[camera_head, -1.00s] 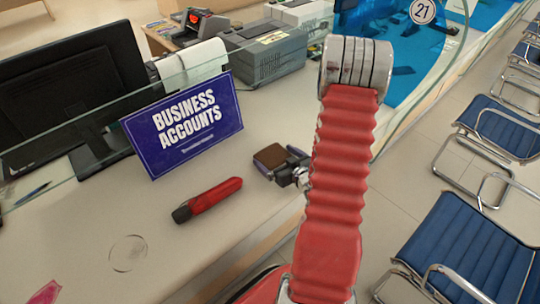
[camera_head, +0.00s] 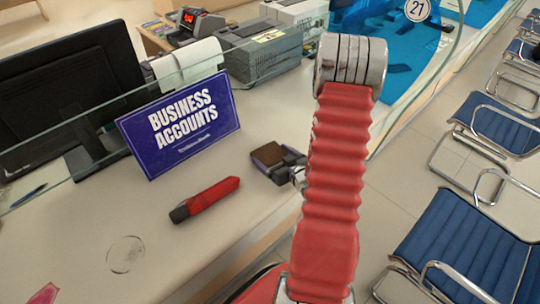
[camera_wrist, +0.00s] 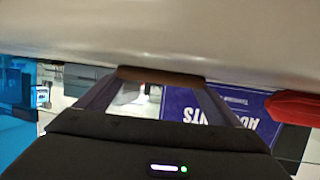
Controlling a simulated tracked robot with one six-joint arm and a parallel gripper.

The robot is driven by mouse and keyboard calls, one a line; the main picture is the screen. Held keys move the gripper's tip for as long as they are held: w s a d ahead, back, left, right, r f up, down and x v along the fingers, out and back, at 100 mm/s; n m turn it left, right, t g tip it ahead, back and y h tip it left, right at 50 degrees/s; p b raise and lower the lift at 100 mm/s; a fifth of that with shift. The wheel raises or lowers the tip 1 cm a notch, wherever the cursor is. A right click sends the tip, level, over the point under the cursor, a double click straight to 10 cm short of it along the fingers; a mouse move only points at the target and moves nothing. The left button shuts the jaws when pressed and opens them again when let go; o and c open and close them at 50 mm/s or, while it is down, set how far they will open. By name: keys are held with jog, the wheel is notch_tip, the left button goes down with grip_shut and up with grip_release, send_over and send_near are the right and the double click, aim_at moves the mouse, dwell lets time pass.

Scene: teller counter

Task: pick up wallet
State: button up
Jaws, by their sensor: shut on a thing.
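The brown wallet (camera_head: 267,154) is at the counter's edge side, just left of my red arm in the head view. My gripper (camera_head: 276,164) is shut on it, with a dark finger along its right side. In the wrist view the wallet (camera_wrist: 160,76) shows as a thin brown strip between the two finger ends of my gripper (camera_wrist: 160,84). The pale counter surface lies right against it there; I cannot tell whether the wallet still touches the counter. Part of the gripper is hidden behind my arm in the head view.
A red flashlight-like object (camera_head: 205,200) lies left of the wallet on the counter (camera_head: 190,255). A blue "BUSINESS ACCOUNTS" sign (camera_head: 180,124) stands behind it by a glass screen. A clear round disc (camera_head: 126,254) lies at front left. Blue chairs (camera_head: 465,245) stand right.

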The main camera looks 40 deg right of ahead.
aim_at(272, 157)
jog(key=shift+r, duration=0.15)
notch_tip(272, 157, up, 10)
dwell(0.9)
